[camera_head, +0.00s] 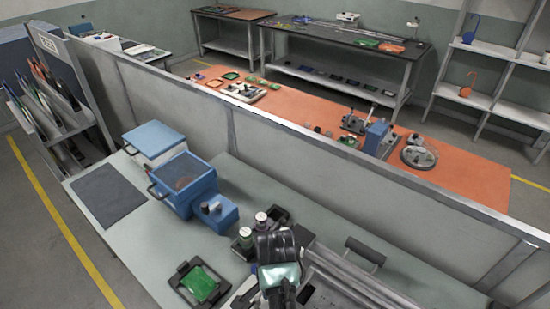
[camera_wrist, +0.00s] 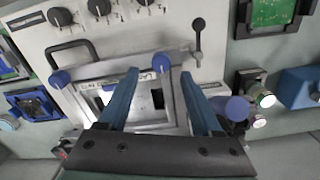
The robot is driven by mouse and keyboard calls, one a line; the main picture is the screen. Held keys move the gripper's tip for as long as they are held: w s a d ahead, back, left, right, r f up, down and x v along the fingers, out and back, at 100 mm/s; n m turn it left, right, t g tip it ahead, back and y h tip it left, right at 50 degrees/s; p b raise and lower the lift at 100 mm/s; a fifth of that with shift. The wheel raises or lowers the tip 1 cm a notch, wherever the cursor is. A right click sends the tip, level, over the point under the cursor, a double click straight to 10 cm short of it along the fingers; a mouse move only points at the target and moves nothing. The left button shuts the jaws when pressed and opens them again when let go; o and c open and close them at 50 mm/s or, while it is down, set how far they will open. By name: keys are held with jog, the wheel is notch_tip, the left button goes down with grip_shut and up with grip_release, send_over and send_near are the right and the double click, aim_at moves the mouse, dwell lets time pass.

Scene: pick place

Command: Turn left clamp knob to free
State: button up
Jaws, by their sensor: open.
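In the wrist view, a metal clamp bar on a pale fixture panel (camera_wrist: 120,38) carries a blue knob at its left end, the left clamp knob (camera_wrist: 59,79). A second blue knob (camera_wrist: 161,63) sits at the right end of the bar. My gripper (camera_wrist: 158,75) is open, with two long blue fingers reaching over the fixture. The right blue knob shows between the fingertips; I cannot tell whether they touch it. The left knob lies outside the left finger, apart from it. In the head view my arm covers part of the fixture.
A black handle (camera_wrist: 73,50), a black-knobbed lever (camera_wrist: 198,27) and a row of black knobs (camera_wrist: 99,7) stand around the bar. A green board in a dark tray (camera_head: 199,283) and a blue box (camera_head: 184,182) share the bench. A grey divider (camera_head: 270,150) runs behind.

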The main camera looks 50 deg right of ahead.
jog(key=shift+f, duration=2.75)
grip_shut()
